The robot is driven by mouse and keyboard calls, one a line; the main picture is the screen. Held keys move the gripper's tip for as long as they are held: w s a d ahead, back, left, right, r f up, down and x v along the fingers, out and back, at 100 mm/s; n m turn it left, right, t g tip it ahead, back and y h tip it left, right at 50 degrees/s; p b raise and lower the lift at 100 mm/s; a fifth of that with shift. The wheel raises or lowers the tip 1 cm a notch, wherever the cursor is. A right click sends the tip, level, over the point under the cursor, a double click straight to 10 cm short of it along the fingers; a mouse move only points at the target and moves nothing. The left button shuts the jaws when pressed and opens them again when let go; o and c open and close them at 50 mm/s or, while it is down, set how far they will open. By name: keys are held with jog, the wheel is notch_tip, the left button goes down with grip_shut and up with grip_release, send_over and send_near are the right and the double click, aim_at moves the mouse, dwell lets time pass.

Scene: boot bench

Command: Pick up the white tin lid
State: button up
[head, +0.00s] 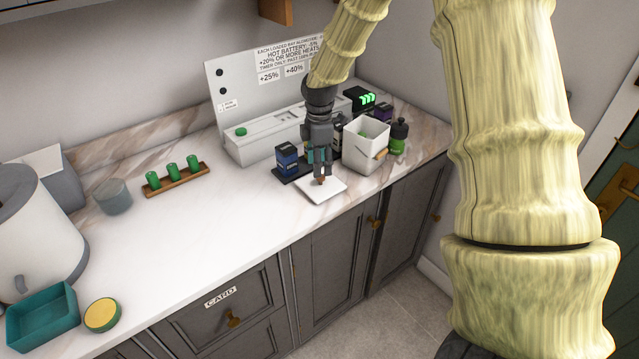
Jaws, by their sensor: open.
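The white tin lid (331,191) is a flat white square with a small brown knob on top. It lies on the marble counter near its front edge, just left of an open white tin (359,158). My gripper (321,174) points down directly over the lid, with its open fingertips close to the knob. I cannot tell whether the fingers touch the knob, which they partly hide.
A dark blue box (287,159) on a dark base stands close behind and left of my gripper. A green-and-black bottle (398,137) stands right of the tin. A white charger unit (255,146) is behind.

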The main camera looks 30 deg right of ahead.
aim_at(321, 182)
jog(key=shift+s+f+p, duration=0.1)
jog(key=shift+f+p, duration=0.25)
jog(key=shift+f, duration=0.3)
jog(key=f, duration=0.1)
jog(key=f+p, duration=0.1)
jog(key=f, duration=0.1)
jog(key=shift+d+f+p, duration=0.15)
jog(key=shift+d+p, duration=0.15)
jog(key=shift+p, duration=0.05)
jog(key=shift+f, duration=0.65)
jog(key=shift+c, duration=0.5)
grip_shut()
